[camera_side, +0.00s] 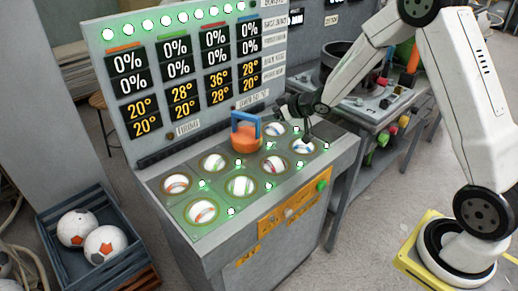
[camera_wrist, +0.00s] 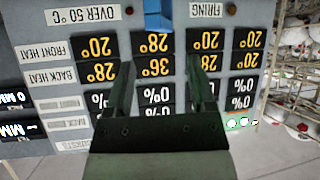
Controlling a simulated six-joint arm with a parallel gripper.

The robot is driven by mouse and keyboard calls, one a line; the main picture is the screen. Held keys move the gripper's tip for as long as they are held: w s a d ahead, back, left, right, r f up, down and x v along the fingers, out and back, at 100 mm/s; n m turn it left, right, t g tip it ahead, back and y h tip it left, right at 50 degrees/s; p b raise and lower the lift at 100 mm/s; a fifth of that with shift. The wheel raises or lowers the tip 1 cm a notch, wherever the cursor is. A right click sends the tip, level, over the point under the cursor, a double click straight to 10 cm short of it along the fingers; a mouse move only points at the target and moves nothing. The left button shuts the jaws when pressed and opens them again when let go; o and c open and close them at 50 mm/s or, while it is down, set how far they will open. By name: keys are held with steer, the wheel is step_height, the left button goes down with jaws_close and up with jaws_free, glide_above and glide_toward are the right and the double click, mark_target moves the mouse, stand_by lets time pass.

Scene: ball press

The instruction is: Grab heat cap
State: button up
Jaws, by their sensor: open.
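The heat cap (camera_side: 246,136), an orange cap with a blue handle, sits on the grey press top among the ball cups in the side view. In the wrist view a blue piece at the top edge (camera_wrist: 158,10) looks like part of its handle; the rest is out of frame. My gripper (camera_side: 297,120) is to the right of the cap and apart from it, above the right end of the press top. In the wrist view my gripper (camera_wrist: 160,60) has its two dark fingers spread with nothing held between them.
The display panel (camera_side: 190,75) stands upright behind the cap. Several white balls sit in round cups on the press top (camera_side: 205,219). A crate with two balls (camera_side: 45,230) is on the floor at left. A second bench (camera_side: 375,105) stands at right.

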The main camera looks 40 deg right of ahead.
mark_target(250, 115)
steer(key=shift+w+d+f+n+t+y, duration=0.3)
steer(key=shift+w+f+n+y, duration=0.15)
steer(key=shift+w+y, duration=0.35)
steer(key=shift+w+d+f+n+t+y, duration=0.15)
steer(key=shift+w+f+n+t+y, duration=0.3)
steer(key=shift+w+y, duration=0.3)
steer(key=shift+x, duration=1.25)
steer(key=shift+f, duration=0.1)
steer(key=shift+x, duration=2.55)
steer(key=shift+f, duration=0.1)
jaws_close()
